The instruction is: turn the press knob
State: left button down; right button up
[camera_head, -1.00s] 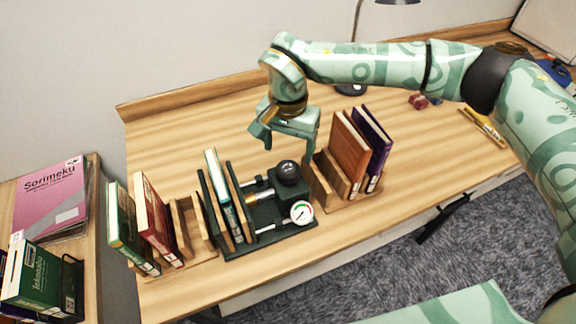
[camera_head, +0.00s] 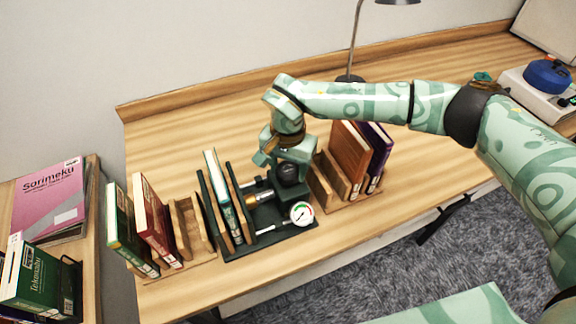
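The press (camera_head: 270,238) is a dark green frame on the desk with boards, a brass-coloured screw, and a round dial gauge (camera_head: 301,212) at its front right. A teal-and-white book (camera_head: 222,196) stands between its boards. The black ball-shaped press knob (camera_head: 289,173) is at its right end. My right gripper (camera_head: 284,172) is lowered over the knob, its fingers around or just beside it. The fingers look spread, but I cannot tell whether they touch the knob. My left gripper is not in view.
A wooden rack with a green book (camera_head: 131,229) and a red book (camera_head: 156,219) stands left of the press. Another rack with brown (camera_head: 349,156) and purple books stands close on the right. A lamp (camera_head: 352,60) is at the back. The middle back of the desk is clear.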

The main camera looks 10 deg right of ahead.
jog(key=shift+r+m, duration=0.1)
jog(key=shift+m, duration=0.3)
